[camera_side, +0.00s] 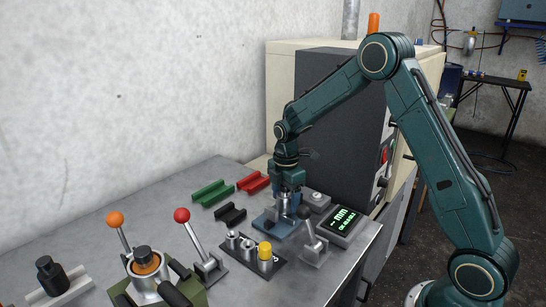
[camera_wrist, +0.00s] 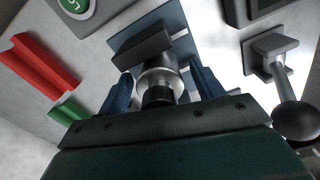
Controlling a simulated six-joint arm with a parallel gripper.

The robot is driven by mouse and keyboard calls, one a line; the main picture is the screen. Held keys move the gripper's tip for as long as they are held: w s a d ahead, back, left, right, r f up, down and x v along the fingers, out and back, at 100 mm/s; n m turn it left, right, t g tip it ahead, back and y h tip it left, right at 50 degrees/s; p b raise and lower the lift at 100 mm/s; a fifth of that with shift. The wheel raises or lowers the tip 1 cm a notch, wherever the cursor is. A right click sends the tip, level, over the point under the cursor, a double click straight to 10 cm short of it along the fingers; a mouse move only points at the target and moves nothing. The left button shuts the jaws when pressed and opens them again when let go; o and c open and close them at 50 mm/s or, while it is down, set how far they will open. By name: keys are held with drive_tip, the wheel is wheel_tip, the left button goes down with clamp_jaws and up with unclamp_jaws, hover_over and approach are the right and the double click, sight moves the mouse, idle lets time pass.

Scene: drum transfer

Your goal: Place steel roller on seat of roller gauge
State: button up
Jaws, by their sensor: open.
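The roller gauge has a blue base plate (camera_side: 272,224) on the bench, and the plate (camera_wrist: 172,20) also shows in the wrist view. A dark block (camera_wrist: 143,43) stands on it. A shiny steel cylinder with a dark near end, seemingly the steel roller (camera_wrist: 160,80), is between my fingers, over the gauge. My gripper (camera_side: 288,192) is low over the gauge. In the wrist view its blue fingers (camera_wrist: 164,86) stand open, with gaps on both sides of the cylinder. The seat and its contact with the cylinder are hidden.
A lit display (camera_side: 344,221) and a lever with a dark ball (camera_side: 312,240) stand close to the gauge. A black rack (camera_side: 245,260) holds several small cylinders, one yellow-topped. Green (camera_side: 212,193) and red (camera_side: 252,182) channel blocks lie behind. A fixture with an orange-knobbed lever (camera_side: 145,265) stands front left.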

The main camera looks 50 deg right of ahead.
wheel_tip(320, 180, up, 12)
drive_tip(key=shift+r, duration=0.1)
idle(0.5)
idle(0.5)
drive_tip(key=shift+s+a+r, duration=0.15)
drive_tip(key=shift+s+r, duration=0.1)
drive_tip(key=shift+r, duration=0.1)
drive_tip(key=s+a+r+m+t, duration=0.1)
drive_tip(key=s+a+r+m, duration=0.25)
drive_tip(key=s, duration=0.35)
drive_tip(key=s+a+r+m+t, duration=0.2)
drive_tip(key=s+r+m, duration=0.15)
drive_tip(key=s, duration=0.25)
drive_tip(key=s+a+r+m+t, duration=0.1)
drive_tip(key=s+a+r+m, duration=0.2)
drive_tip(key=s, duration=0.4)
drive_tip(key=s+f+m+t, duration=0.1)
drive_tip(key=s+f+m, duration=0.1)
drive_tip(key=s+m, duration=0.3)
drive_tip(key=s, duration=0.3)
drive_tip(key=shift+a+t, duration=0.3)
drive_tip(key=shift+a, duration=0.05)
drive_tip(key=shift+f, duration=0.1)
drive_tip(key=shift+c, duration=0.2)
